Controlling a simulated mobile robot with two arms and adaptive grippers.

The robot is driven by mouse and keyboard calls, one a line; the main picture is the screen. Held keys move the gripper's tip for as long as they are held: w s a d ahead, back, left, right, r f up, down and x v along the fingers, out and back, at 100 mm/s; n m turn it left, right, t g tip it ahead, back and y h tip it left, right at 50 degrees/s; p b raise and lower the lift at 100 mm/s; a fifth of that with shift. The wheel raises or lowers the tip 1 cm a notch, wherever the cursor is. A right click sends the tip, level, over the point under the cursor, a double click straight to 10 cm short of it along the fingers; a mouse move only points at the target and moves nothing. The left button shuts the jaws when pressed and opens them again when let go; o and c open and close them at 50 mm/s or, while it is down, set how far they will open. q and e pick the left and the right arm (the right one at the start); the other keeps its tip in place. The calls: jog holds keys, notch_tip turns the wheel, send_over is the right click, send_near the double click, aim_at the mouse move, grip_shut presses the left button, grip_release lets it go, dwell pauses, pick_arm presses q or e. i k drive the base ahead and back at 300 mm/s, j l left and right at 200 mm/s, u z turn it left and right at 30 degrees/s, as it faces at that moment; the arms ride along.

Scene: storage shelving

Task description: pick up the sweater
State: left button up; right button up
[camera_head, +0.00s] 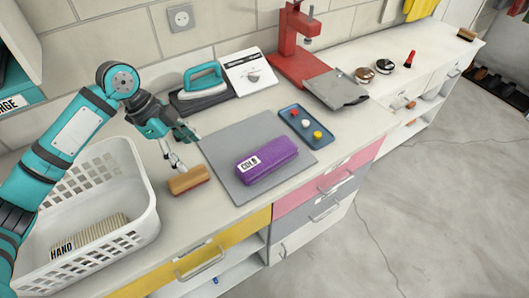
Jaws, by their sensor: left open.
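A purple folded knit garment (266,160) with a white tag reading "COLD" lies on a grey mat (222,150) on the counter. A beige striped folded garment (98,232) with a tag reading "HAND" lies in the white basket (150,222) at the left. Either could be the sweater; I cannot tell which. My left gripper (178,163) is open and points down just above a wooden brush (188,181), left of the mat and right of the basket. I cannot tell whether it touches the brush. My right gripper is not in view.
A teal iron (204,82) and a white device (247,72) stand behind the mat. A blue tray (304,126) with coloured buttons lies at the mat's right edge. Drawers (205,262) line the front.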

aim_at(256, 166)
jog(key=l+u, duration=0.3)
jog(key=l, duration=0.6)
jog(key=l+u, duration=0.3)
jog(key=l, duration=0.6)
